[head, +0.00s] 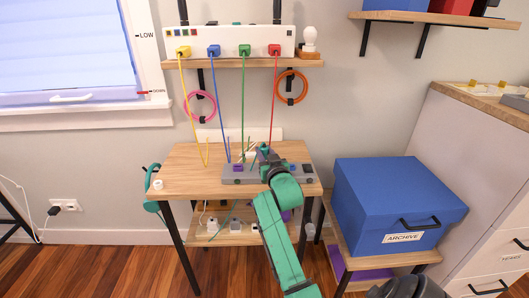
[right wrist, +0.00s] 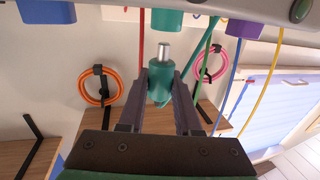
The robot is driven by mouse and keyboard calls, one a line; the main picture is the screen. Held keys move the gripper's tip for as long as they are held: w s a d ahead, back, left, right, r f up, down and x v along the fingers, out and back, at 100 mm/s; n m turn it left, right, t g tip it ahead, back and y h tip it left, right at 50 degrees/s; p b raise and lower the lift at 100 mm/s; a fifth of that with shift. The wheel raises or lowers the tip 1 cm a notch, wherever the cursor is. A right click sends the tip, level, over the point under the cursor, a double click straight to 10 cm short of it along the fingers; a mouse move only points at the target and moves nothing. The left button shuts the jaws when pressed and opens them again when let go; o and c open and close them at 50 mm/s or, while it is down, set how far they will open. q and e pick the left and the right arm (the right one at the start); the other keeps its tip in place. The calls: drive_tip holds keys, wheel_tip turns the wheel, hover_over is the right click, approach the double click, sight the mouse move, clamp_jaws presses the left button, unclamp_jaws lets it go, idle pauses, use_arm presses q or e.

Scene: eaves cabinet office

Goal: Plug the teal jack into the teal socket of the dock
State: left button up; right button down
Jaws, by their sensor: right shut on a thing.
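The teal jack (right wrist: 158,88) with its bare metal tip is between the fingers of my right gripper (right wrist: 161,80), which is shut on it. The tip points toward the grey dock (right wrist: 110,12), with a visible gap. A teal block (right wrist: 167,19) on the dock is almost in line above the tip; I take it for the teal socket. In the head view the dock (head: 235,180) lies on the small table. My left gripper is not in view.
Yellow, blue, green and red cables hang from a white power strip (head: 228,41) on the shelf above. A purple block (right wrist: 245,28) is beside the teal one. A blue archive box (head: 392,205) stands to the right. The table's left part (head: 190,180) is mostly clear.

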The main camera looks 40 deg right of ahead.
drive_tip(key=shift+r+p, duration=0.1)
drive_tip(key=shift+p, duration=0.2)
drive_tip(key=shift+f, duration=0.2)
drive_tip(key=shift+f+b, duration=0.35)
drive_tip(key=shift+b, duration=0.05)
drive_tip(key=shift+f+b, duration=0.65)
drive_tip(key=shift+f, duration=0.35)
drive_tip(key=c, duration=0.5)
unclamp_jaws()
